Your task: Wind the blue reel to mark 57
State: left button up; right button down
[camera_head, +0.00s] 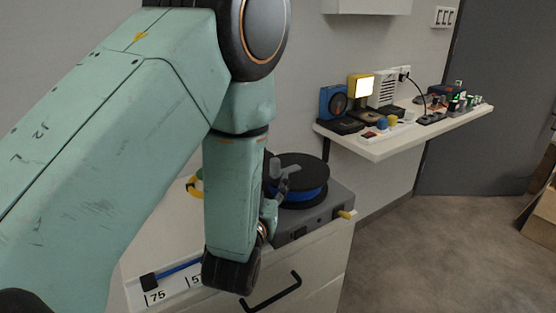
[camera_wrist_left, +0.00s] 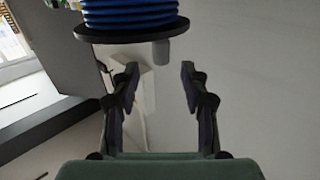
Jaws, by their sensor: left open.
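The blue reel (camera_head: 306,194) has black flanges and blue cord, and sits on a grey base (camera_head: 338,203) on a white cabinet. In the left wrist view the reel (camera_wrist_left: 130,12) is at the top, with a grey crank knob (camera_wrist_left: 161,51) at its flange. My left gripper (camera_wrist_left: 160,72) is open; the knob appears between and beyond its fingertips, with nothing held. In the head view my forearm hides part of the reel and base. A blue cord (camera_head: 180,268) ends in a black block (camera_head: 149,282) beside the mark 75; the mark 57 is partly hidden.
The cabinet front has a black handle (camera_head: 272,292). A white wall shelf (camera_head: 385,148) behind holds several devices. Open floor (camera_head: 420,250) lies to the right, with cartons (camera_head: 541,215) at the far edge.

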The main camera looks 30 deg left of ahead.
aim_at(274, 168)
pick_arm(q)
jog(key=shift+w+a, duration=0.25)
jog(key=shift+w, duration=0.05)
jog(key=b+x, duration=0.1)
jog(key=x, duration=0.4)
jog(key=shift+w, duration=0.3)
jog(key=shift+w+a, duration=0.2)
jog(key=shift+w, duration=0.15)
jog(key=shift+d, duration=0.1)
grip_shut()
jog(key=shift+w, duration=0.1)
